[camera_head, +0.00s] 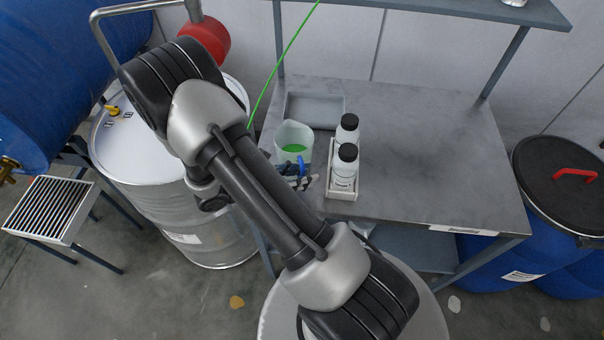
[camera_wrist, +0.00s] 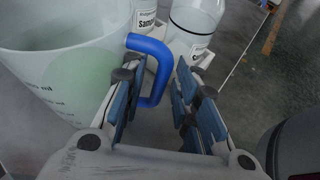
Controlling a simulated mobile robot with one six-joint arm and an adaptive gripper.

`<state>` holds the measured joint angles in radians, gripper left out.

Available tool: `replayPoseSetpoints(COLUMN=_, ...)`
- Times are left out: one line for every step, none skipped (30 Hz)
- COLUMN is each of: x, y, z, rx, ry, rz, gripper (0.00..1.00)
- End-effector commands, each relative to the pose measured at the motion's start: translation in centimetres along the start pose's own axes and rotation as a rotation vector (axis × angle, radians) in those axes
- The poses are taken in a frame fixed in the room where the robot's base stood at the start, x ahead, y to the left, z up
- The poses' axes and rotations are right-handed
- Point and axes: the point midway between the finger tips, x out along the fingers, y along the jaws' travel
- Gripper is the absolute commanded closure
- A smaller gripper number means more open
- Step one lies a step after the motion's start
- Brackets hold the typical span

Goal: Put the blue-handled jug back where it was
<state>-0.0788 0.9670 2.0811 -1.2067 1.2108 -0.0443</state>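The blue-handled jug (camera_head: 293,137) is a translucent white beaker with green liquid in it, standing on the grey bench beside a white bottle rack. In the wrist view the jug (camera_wrist: 60,75) fills the left side, and its blue handle (camera_wrist: 157,62) points toward my gripper. My gripper (camera_wrist: 160,105) is open, with the handle between its fingers and nearer the left one. I cannot tell whether a finger touches it. In the head view my gripper (camera_head: 306,183) is small and partly hidden by my arm.
The white rack (camera_head: 341,195) holds white bottles with black caps (camera_head: 346,165) just right of the jug. A shallow grey tray (camera_head: 315,108) lies behind it. The right side of the bench (camera_head: 430,150) is clear. A white drum (camera_head: 135,145) stands left, a blue drum (camera_head: 560,180) right.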

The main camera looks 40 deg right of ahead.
Motion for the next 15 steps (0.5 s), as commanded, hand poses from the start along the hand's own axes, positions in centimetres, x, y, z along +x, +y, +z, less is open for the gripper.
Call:
replayPoseSetpoints(x=0.0, y=0.0, z=0.0, rx=0.000, ry=0.000, rz=0.001, gripper=0.72)
replayPoseSetpoints(x=0.0, y=0.0, z=0.0, rx=0.000, ry=0.000, rz=0.001, gripper=0.72)
replayPoseSetpoints(x=0.0, y=0.0, z=0.0, rx=0.000, ry=0.000, rz=0.001, gripper=0.72)
replayPoseSetpoints(x=0.0, y=0.0, z=0.0, rx=0.000, ry=0.000, rz=0.001, gripper=0.72)
replayPoseSetpoints(x=0.0, y=0.0, z=0.1, rx=0.000, ry=0.000, rz=0.001, gripper=0.72)
replayPoseSetpoints(x=-0.1, y=0.0, z=0.2, rx=0.000, ry=0.000, rz=0.001, gripper=0.72)
replayPoseSetpoints(x=-0.2, y=0.1, z=0.4, rx=0.000, ry=0.000, rz=0.001, gripper=0.72)
replayPoseSetpoints(x=-0.4, y=0.1, z=0.5, rx=0.001, ry=0.000, rz=0.002, gripper=0.72)
replayPoseSetpoints(x=-0.9, y=0.2, z=0.4, rx=0.001, ry=0.001, rz=0.005, gripper=0.72)
replayPoseSetpoints(x=-1.4, y=0.2, z=0.4, rx=0.001, ry=0.001, rz=0.005, gripper=0.72)
replayPoseSetpoints(x=-1.9, y=0.2, z=0.4, rx=0.001, ry=0.001, rz=0.006, gripper=0.72)
replayPoseSetpoints(x=-2.7, y=0.2, z=0.4, rx=0.001, ry=0.001, rz=0.006, gripper=0.72)
replayPoseSetpoints(x=-3.4, y=0.2, z=0.5, rx=0.000, ry=0.001, rz=0.007, gripper=0.72)
replayPoseSetpoints(x=-4.1, y=0.2, z=0.5, rx=0.001, ry=0.001, rz=0.007, gripper=0.72)
replayPoseSetpoints(x=-5.0, y=0.2, z=0.5, rx=0.001, ry=0.001, rz=0.008, gripper=0.72)
